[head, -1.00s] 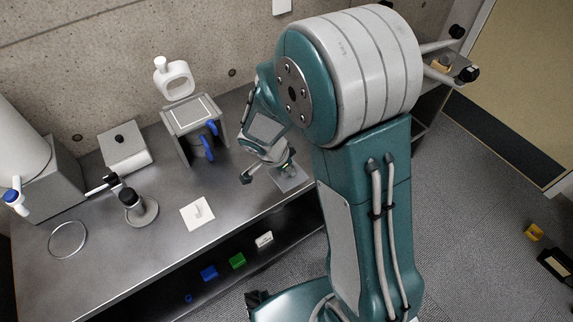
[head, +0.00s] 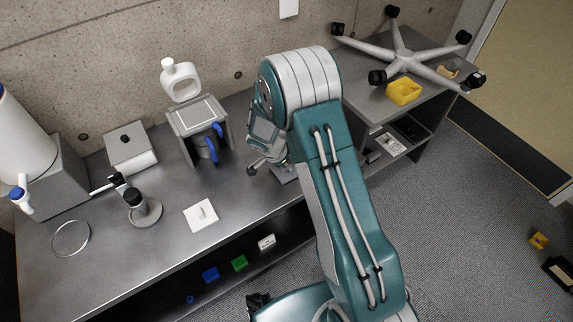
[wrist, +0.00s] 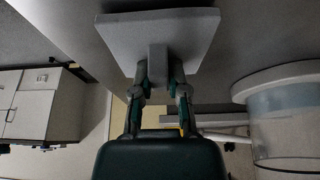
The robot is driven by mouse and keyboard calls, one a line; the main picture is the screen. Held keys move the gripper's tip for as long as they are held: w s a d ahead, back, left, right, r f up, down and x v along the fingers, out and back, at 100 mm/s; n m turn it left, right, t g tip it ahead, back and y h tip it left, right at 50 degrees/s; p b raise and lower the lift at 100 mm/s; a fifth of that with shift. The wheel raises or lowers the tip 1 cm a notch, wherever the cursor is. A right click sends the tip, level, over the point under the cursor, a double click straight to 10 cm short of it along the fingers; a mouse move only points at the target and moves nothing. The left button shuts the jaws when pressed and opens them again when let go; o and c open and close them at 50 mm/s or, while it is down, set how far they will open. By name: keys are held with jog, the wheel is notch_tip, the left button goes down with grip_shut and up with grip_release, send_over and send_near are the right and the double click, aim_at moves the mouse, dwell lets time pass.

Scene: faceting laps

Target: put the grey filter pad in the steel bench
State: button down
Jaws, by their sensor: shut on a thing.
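The grey filter pad (wrist: 190,32) is a flat square plate with a block-shaped grip in its middle. My gripper (wrist: 158,85) is shut on that grip in the wrist view. In the head view the pad (head: 287,178) shows below my gripper (head: 270,165), over the right part of the steel bench (head: 110,250), near its front edge. My arm hides part of it. I cannot tell whether the pad touches the bench top. The bench has a long grey top and an open, dark shelf space below it.
A white pad (head: 201,215), a ring (head: 70,238), a black-knobbed stand (head: 143,208) and a grey frame with blue handles (head: 200,125) stand on the bench. Blue (head: 210,274), green (head: 240,263) and white (head: 266,242) items sit below. A yellow bin (head: 404,91) is at right.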

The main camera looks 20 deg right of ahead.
jog(key=shift+f, duration=0.25)
jog(key=c, duration=0.6)
grip_release()
jog(key=shift+c, duration=0.2)
jog(key=v, duration=1.2)
jog(key=s+d+r+n+t+y, duration=0.1)
jog(key=s+d+r+n, duration=0.15)
jog(key=s+r, duration=0.4)
jog(key=s+d+r+n+y, duration=0.1)
jog(key=s+r+n, duration=0.2)
jog(key=r, duration=0.7)
jog(key=s+r+n+t+y, duration=0.1)
jog(key=s+r+n, duration=0.2)
jog(key=s, duration=0.5)
jog(key=s+r+n+t+y, duration=0.1)
jog(key=s+r+n+t, duration=0.1)
jog(key=s+r+n, duration=0.2)
jog(key=shift+s+d+r+n, duration=0.4)
jog(key=shift+s+n, duration=0.55)
jog(key=shift+s, duration=1.4)
